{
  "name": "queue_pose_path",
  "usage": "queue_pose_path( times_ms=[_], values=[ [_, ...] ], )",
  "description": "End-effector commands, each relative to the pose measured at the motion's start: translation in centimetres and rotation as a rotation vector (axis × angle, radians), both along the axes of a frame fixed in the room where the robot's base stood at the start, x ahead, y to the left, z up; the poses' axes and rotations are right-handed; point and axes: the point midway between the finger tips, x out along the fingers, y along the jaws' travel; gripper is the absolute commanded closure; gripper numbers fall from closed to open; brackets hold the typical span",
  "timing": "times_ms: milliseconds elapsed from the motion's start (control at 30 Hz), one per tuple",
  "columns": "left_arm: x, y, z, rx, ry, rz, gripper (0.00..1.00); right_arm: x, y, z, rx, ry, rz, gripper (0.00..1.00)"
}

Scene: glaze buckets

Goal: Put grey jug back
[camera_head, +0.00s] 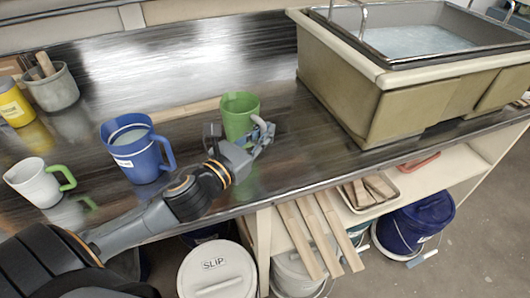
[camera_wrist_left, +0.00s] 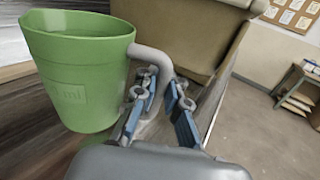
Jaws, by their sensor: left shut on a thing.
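A green jug (camera_head: 238,112) with a grey handle is at the middle of the dark bench. It also shows large in the left wrist view (camera_wrist_left: 75,75). My left gripper (camera_head: 262,138) is shut on its grey handle (camera_wrist_left: 158,62), at the jug's right side. The gripper hides the jug's base in the head view, so I cannot tell whether it touches the bench. A whitish-grey jug (camera_head: 36,184) with a green handle stands upright at the left front. My right gripper is not in view.
A grey pot (camera_head: 51,88) with wooden tools and a yellow container (camera_head: 14,104) stand at the back left. A large tan sink (camera_head: 365,95) stands at the right. The bench behind the green jug is mostly clear. Below are a SLIP bucket (camera_head: 216,272) and wooden slats (camera_head: 305,240).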

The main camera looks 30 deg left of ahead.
Motion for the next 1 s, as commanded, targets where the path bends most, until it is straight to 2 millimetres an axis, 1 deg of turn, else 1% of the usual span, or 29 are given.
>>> queue_pose_path(
  times_ms=[33,100,233,300,400,500,767,900,933,967,1000],
  values=[
    [0.5,0.3,-0.6,-0.001,-0.001,0.003,1.0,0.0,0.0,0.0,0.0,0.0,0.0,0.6],
    [1.0,0.5,-1.1,0.001,-0.001,0.002,1.0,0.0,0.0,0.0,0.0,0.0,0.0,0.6],
    [1.5,0.7,-1.9,0.0,-0.001,0.001,1.0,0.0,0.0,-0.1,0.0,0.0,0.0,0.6],
    [1.9,0.8,-2.8,-0.003,0.001,0.002,1.0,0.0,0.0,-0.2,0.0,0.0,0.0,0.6],
    [1.8,0.8,-4.3,-0.004,0.001,0.002,1.0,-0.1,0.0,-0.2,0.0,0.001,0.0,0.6],
    [1.8,0.7,-5.1,-0.001,-0.001,0.0,1.0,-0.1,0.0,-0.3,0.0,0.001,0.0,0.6],
    [1.8,0.7,-5.2,0.003,-0.002,-0.001,1.0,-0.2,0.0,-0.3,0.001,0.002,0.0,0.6],
    [1.7,0.7,-5.7,0.002,-0.001,-0.001,1.0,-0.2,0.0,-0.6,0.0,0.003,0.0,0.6],
    [1.7,0.7,-5.6,0.001,-0.001,-0.001,0.86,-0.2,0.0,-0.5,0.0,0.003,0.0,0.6],
    [1.7,0.7,-5.5,0.001,-0.001,-0.001,0.79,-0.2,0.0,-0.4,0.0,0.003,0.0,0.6],
    [1.7,0.7,-5.5,0.001,-0.001,-0.001,0.71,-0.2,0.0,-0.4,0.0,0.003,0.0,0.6]
  ],
)
